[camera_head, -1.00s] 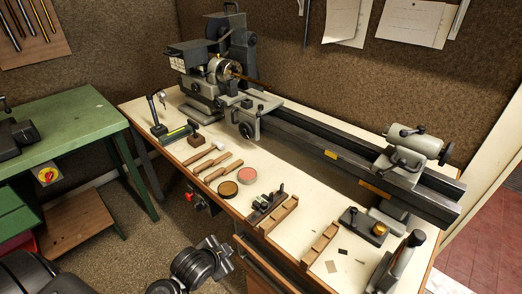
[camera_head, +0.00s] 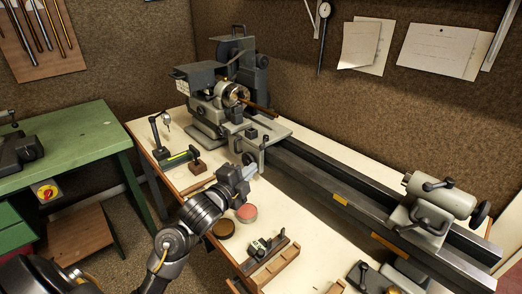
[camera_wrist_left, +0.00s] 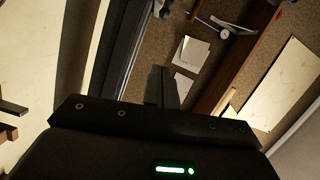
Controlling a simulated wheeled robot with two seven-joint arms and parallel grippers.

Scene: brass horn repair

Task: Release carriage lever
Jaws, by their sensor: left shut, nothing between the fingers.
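The lathe carriage (camera_head: 247,146) sits on the bed near the headstock. A slim upright lever with a dark knob (camera_head: 264,142) stands at its front. My left arm reaches up from the lower left. My left gripper (camera_head: 249,171) is shut and empty, just below the carriage front and close to the lever. Whether it touches the lever cannot be told. In the left wrist view my shut fingers (camera_wrist_left: 161,86) show past the wrist housing, and the lever cannot be made out there. My right gripper is not in view.
The lathe bed (camera_head: 345,195) runs right to the tailstock (camera_head: 440,198). A green table (camera_head: 75,135) stands at the left.

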